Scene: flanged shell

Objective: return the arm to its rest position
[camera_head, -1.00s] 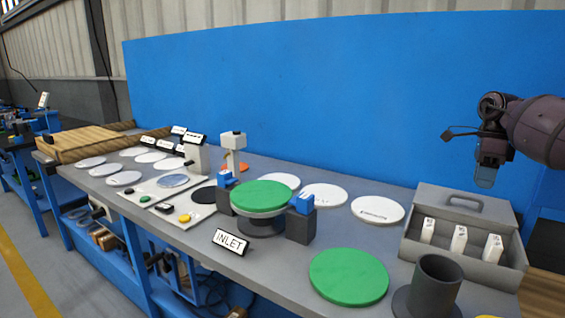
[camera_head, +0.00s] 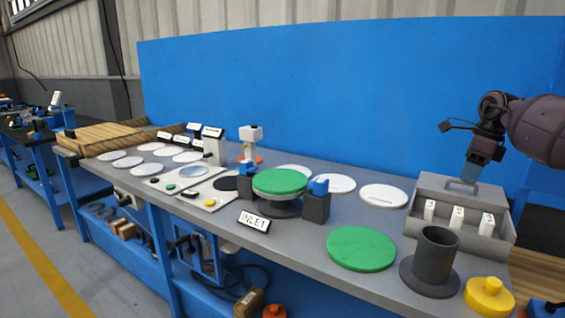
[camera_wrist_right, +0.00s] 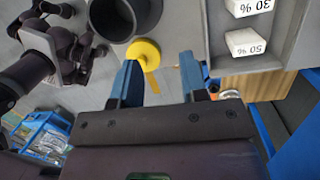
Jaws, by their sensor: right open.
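My right arm (camera_head: 538,130) comes in from the right in the head view. Its gripper (camera_head: 472,172) hangs fingers-down, overlapping the grey box (camera_head: 457,245) near its lid handle in the picture. In the right wrist view the two blue fingers of the gripper (camera_wrist_right: 160,82) are spread apart with nothing between them. The yellow knobbed piece (camera_wrist_right: 144,54) shows beyond the fingertips, apart from them. My left gripper does not show in the head view.
The bench holds a dark cup (camera_head: 435,258), a green disc (camera_head: 361,248), another green disc (camera_head: 280,182) on a stand, the INLET sign (camera_head: 254,222) and several white discs. A blue panel (camera_head: 330,90) stands behind the bench. White labelled blocks (camera_head: 457,217) sit in the box.

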